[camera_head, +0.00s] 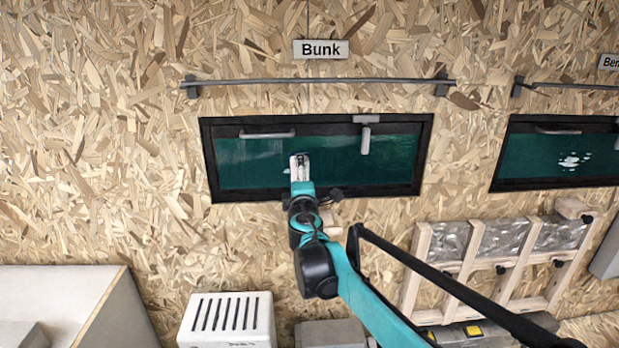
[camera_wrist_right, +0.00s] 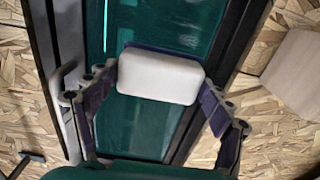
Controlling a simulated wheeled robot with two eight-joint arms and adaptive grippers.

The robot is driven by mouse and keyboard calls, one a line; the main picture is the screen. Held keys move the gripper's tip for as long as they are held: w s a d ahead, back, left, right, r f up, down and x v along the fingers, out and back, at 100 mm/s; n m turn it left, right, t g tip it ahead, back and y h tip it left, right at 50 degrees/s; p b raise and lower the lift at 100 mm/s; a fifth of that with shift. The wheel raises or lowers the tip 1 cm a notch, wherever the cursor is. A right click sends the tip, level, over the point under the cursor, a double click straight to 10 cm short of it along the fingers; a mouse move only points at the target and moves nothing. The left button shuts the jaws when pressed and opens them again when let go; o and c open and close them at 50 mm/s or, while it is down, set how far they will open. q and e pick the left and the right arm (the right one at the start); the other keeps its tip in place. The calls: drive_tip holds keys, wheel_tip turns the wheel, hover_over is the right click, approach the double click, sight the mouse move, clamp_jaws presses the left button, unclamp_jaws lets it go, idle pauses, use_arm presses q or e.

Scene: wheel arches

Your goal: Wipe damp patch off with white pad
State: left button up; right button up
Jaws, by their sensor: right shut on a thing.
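My right gripper (camera_head: 301,182) is shut on the white pad (camera_wrist_right: 160,77), with one finger at each side of the pad in the right wrist view. In the head view, it is in front of the dark green window (camera_head: 350,175) under the "Bunk" sign, left of the pane's middle. I cannot tell whether the pad touches the glass. Faint pale marks show on this pane beside the pad, partly hidden by the gripper. A clear white speckled patch (camera_head: 573,160) is on the other window (camera_head: 530,172), at the right. My left gripper is not in view.
The Bunk window has a black frame, a grey handle (camera_head: 366,137) and a rail (camera_head: 320,81) above it. A wooden rack (camera_head: 470,255) stands at lower right. A white slotted box (camera_head: 228,318) is at lower left. The chipboard wall between the windows is clear.

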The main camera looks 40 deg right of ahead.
drive_tip(key=shift+w+a, duration=0.4)
drive_tip(key=shift+a, duration=0.3)
drive_tip(key=shift+w+a, duration=0.4)
drive_tip(key=shift+a, duration=0.25)
drive_tip(key=shift+w+a, duration=0.4)
drive_tip(key=shift+a, duration=0.3)
drive_tip(key=shift+s, duration=0.15)
drive_tip(key=shift+p+v, duration=0.45)
drive_tip(key=shift+v, duration=2.45)
drive_tip(key=p+v, duration=0.1)
drive_tip(key=v, duration=0.2)
